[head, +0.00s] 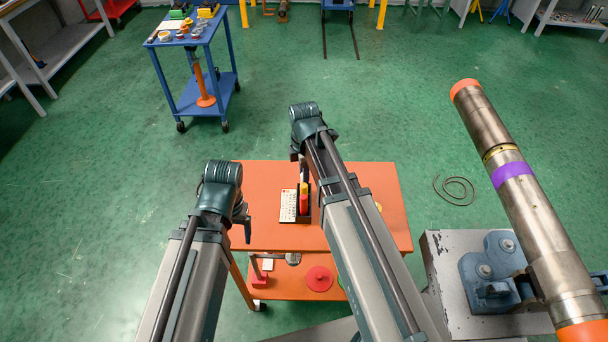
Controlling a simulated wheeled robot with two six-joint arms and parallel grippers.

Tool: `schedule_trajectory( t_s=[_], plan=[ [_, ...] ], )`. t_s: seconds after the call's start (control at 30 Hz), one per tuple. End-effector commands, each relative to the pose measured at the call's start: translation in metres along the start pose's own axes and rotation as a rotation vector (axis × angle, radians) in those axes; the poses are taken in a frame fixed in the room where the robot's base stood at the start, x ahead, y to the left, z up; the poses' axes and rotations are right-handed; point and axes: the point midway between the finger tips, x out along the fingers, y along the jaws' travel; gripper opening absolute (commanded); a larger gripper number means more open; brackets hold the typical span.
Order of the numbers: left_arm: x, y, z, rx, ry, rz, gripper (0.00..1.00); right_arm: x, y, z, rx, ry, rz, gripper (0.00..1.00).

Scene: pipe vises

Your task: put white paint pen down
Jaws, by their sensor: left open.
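A small dark holder (303,216) stands on the orange table, with a red and yellow marker (304,198) upright in it. A thin pale shape, possibly the white paint pen (304,171), shows just above the marker; I cannot tell whether it is in the holder or in my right gripper. My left gripper (246,227) is open over the left part of the table, left of the holder, and looks empty. My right gripper (298,156) is over the table's back edge, mostly hidden by its own wrist and arm, so its jaws cannot be made out.
A pale dotted card (288,206) lies left of the holder on the orange table (262,185). A red disc (319,278) is on its lower shelf. A large pipe (520,200) in a vise (490,275) stands at right. A blue cart (190,65) is at the back left.

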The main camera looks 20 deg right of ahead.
Motion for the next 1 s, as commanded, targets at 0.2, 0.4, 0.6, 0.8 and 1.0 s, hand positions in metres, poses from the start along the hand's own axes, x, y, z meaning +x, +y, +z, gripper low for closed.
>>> schedule_trajectory(
  t_s=[0.2,0.4,0.6,0.8,1.0],
  plan=[
    [-0.001,0.0,0.0,0.0,0.0,0.0,0.8,-0.001,0.0,0.0,0.0,0.0,0.0,0.38],
    [-0.01,-0.001,0.001,0.0,0.0,0.0,0.8,-0.01,0.0,0.0,0.0,0.0,0.0,0.38],
    [-0.032,-0.003,0.002,0.0,0.0,0.0,0.8,-0.032,0.0,0.0,0.0,0.0,0.0,0.38],
    [-0.062,-0.006,0.004,0.0,0.0,0.0,0.8,-0.062,0.0,0.0,0.0,0.0,0.0,0.38],
    [-0.092,-0.009,0.005,0.0,0.0,0.0,0.8,-0.092,0.0,0.0,0.0,0.0,0.0,0.38]
  ],
)
